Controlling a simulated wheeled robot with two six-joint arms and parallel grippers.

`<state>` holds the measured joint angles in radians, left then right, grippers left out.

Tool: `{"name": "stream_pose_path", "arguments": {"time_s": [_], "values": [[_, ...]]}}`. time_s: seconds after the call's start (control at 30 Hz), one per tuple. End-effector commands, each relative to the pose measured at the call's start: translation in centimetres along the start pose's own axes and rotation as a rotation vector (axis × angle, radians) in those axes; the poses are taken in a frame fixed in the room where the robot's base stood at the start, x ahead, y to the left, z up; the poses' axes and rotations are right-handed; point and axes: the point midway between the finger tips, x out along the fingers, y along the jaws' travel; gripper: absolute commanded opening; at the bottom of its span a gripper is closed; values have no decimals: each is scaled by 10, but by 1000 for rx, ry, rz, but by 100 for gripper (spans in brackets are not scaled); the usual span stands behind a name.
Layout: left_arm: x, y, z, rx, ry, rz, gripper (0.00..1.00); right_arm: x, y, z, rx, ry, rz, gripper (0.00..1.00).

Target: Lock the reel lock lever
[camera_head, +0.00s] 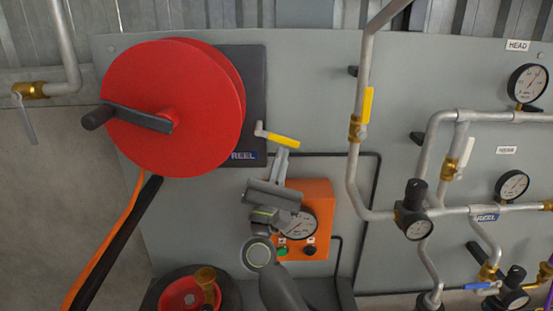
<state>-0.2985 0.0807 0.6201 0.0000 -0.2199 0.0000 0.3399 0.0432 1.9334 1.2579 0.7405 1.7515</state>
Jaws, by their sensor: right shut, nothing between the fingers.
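The reel lock lever (281,138) has a yellow grip on a short pale stub. It sticks out to the right, tilted slightly down, at the lower right of the red reel (170,105), just above the REEL label. My right gripper (281,156) comes up from below. Its narrow fingers are together and empty, with their tips just under the yellow grip. I cannot tell whether they touch it. My left gripper is not in view.
An orange box (318,195) with a gauge and buttons sits behind my right gripper, which partly covers it. Grey pipes with a yellow-handled valve (367,105) stand to the right. The reel's black crank handle (140,118) points left. Bare panel lies above the lever.

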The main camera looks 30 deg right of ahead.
Motion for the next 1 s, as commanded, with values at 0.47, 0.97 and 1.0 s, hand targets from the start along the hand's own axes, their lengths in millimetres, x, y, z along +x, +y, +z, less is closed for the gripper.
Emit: {"name": "stream_pose_path", "arguments": {"time_s": [0.47, 0.97, 1.0], "values": [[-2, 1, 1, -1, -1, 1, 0, 1, -1, 1, -5, 0, 6, 0], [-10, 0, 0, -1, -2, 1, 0, 6, -4, 6, -72, 0, 71, 0], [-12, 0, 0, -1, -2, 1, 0, 7, -4, 7, -80, -1, 80, 0]]}}
